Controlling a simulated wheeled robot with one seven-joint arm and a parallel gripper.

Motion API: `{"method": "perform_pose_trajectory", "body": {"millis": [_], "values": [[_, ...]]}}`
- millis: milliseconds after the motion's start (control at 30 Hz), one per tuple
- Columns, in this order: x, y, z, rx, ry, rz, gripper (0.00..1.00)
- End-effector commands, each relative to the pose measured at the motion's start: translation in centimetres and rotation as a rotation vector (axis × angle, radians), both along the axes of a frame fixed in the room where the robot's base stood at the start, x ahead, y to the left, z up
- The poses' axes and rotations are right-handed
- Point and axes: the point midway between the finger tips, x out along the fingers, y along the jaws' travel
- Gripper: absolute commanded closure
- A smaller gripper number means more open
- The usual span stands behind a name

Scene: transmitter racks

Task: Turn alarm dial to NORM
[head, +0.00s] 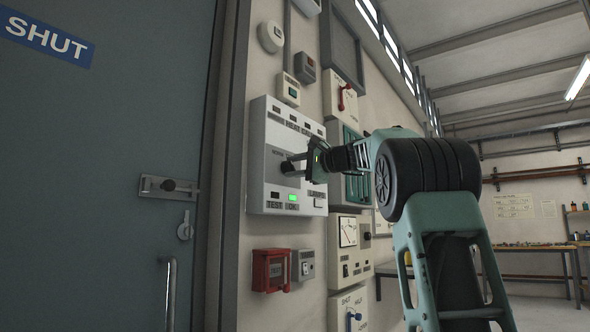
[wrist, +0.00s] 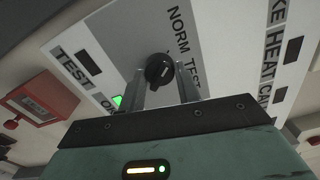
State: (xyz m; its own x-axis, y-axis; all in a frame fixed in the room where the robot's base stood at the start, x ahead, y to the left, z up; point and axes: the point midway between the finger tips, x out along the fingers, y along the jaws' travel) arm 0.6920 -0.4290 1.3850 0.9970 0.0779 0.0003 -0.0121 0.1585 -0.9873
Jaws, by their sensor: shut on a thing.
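The alarm dial is a round black knob (wrist: 159,70) on a pale alarm panel (head: 262,128). In the wrist view the words NORM and TEST are printed beside it. The knob carries a small light mark, but I cannot tell for certain which word it points at. My gripper (wrist: 164,92) has its two grey fingers shut on the knob, one on each side.
A lit green lamp (head: 292,197) is low on the panel. A red box (head: 271,270) and a small grey switch box (head: 303,265) are below. A gauge box (head: 349,250) is at the lower right. A grey door (head: 90,130) marked SHUT stands left. Open room lies to the right.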

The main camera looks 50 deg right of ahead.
Motion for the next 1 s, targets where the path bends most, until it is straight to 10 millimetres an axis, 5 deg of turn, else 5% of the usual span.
{"method": "perform_pose_trajectory", "body": {"millis": [267,300,367,733,1000], "values": [[0.0,0.0,-0.1,-0.002,0.003,0.001,0.90],[0.0,0.0,-0.1,-0.002,0.003,0.001,0.56],[0.0,0.0,-0.1,-0.001,0.003,0.001,0.45],[-0.6,-0.1,-0.1,0.000,0.000,-0.001,0.45],[-5.6,-0.5,-0.1,-0.002,0.000,-0.005,0.45]]}}
